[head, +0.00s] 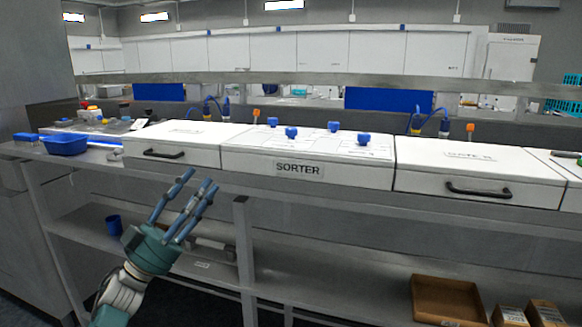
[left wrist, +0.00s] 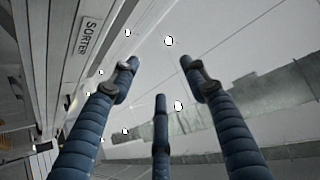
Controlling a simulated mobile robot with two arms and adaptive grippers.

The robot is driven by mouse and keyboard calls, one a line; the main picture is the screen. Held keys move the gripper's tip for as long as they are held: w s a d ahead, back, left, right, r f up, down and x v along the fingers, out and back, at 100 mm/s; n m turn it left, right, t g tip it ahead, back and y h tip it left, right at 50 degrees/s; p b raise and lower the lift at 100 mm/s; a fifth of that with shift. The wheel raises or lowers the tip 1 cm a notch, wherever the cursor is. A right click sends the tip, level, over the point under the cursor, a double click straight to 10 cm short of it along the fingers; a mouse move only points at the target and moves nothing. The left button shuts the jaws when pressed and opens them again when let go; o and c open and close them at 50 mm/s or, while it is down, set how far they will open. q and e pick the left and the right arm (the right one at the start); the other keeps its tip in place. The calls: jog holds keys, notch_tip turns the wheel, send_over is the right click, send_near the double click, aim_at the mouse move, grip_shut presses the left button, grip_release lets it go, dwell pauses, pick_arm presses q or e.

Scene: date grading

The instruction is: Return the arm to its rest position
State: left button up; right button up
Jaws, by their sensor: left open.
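My left gripper (head: 187,205) shows in the head view in front of the counter, below its front edge and left of the SORTER label (head: 298,169). Its blue fingers point up and are spread apart with nothing between them. In the left wrist view the open fingers (left wrist: 160,85) are also empty, and the SORTER label (left wrist: 88,37) shows at upper left. The teal palm and the arm come in from the bottom left of the head view. My right gripper is not in view.
The SORTER box (head: 245,155) stands on the counter between two white drawer units with black handles (head: 165,154) (head: 478,190). A blue tray (head: 66,145) is at the left end. A lower shelf (head: 340,293) holds a blue cup (head: 114,225) and cardboard boxes (head: 447,299).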

pick_arm(q)
jog(key=w+a+f+n+t+y, duration=0.55)
jog(key=w+a+n+y, duration=0.55)
jog(key=y, duration=0.6)
jog(key=w+a+f+n+g+y, duration=0.2)
jog(key=a+f+g+y, duration=0.25)
jog(key=f, duration=0.65)
jog(key=s+d+f+g+h, duration=0.1)
jog(key=s+f+g, duration=0.35)
jog(key=f, duration=1.25)
jog(key=s+d+f+g, duration=0.15)
jog(key=s+f, duration=0.55)
jog(key=f, duration=1.1)
jog(key=s+d+f+n+g, duration=0.1)
jog(key=s+d+f+g, duration=0.15)
jog(key=s+f, duration=1.05)
jog(key=s+d+f+g, duration=0.2)
jog(key=s+f+g, duration=0.2)
jog(key=s+f, duration=0.95)
jog(key=s+d+f+g, duration=0.1)
jog(key=s+f, duration=0.2)
jog(key=s, duration=0.8)
jog(key=s+d+f+g, duration=0.2)
jog(key=s+f, duration=0.2)
jog(key=s, duration=0.8)
jog(key=s+d+f+g+h, duration=0.1)
jog(key=s+f+g, duration=0.1)
jog(key=s, duration=0.9)
jog(key=shift+s+d+f, duration=0.25)
jog(key=shift+f, duration=0.45)
